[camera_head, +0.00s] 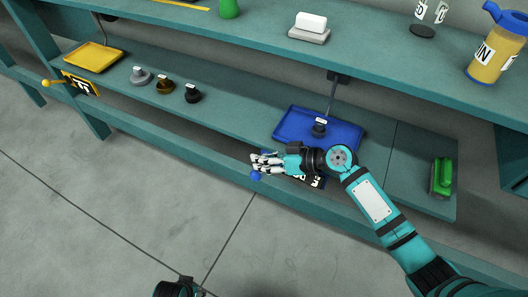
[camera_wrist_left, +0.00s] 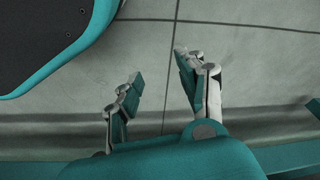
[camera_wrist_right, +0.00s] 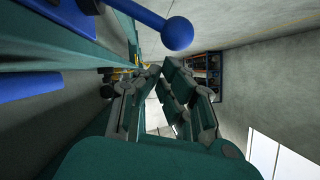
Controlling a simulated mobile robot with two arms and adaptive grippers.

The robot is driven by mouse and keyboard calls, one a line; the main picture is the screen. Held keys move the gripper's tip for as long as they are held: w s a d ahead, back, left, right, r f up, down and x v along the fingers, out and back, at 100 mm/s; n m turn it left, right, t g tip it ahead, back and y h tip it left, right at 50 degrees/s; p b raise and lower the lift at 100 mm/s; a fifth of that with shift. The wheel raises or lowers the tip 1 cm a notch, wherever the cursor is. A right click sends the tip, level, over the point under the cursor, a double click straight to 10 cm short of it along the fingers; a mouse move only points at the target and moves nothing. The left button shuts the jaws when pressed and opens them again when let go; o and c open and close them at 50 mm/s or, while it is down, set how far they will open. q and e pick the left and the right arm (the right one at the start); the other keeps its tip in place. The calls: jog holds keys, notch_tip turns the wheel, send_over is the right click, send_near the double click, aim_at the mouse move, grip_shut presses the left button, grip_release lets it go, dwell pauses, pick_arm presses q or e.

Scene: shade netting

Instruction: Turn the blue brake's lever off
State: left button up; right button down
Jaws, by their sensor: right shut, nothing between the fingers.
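The blue brake's lever ends in a blue ball (camera_head: 255,175) at the front edge of the lower shelf. Its blue rod and ball (camera_wrist_right: 177,33) show at the top of the right wrist view. The brake's dark lettered plate (camera_head: 318,183) is mostly hidden behind my right arm. My right gripper (camera_head: 257,161) is shut and empty, just beside the ball; in the right wrist view its fingertips (camera_wrist_right: 163,67) are below the ball. I cannot tell whether they touch it. My left gripper (camera_wrist_left: 159,66) is open and empty above the floor.
A blue tray (camera_head: 290,125) with a dark weight (camera_head: 319,128) sits behind my right gripper. A yellow tray (camera_head: 93,56) and yellow brake lever (camera_head: 52,83) are at the left. Several small weights stand between the trays. A green object (camera_head: 441,178) is at right. The upper shelf overhangs.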

pick_arm(q)
jog(key=shift+s, duration=0.3)
jog(key=shift+f, duration=0.1)
pick_arm(e)
jog(key=shift+s+f, duration=0.1)
jog(key=shift+f, duration=0.05)
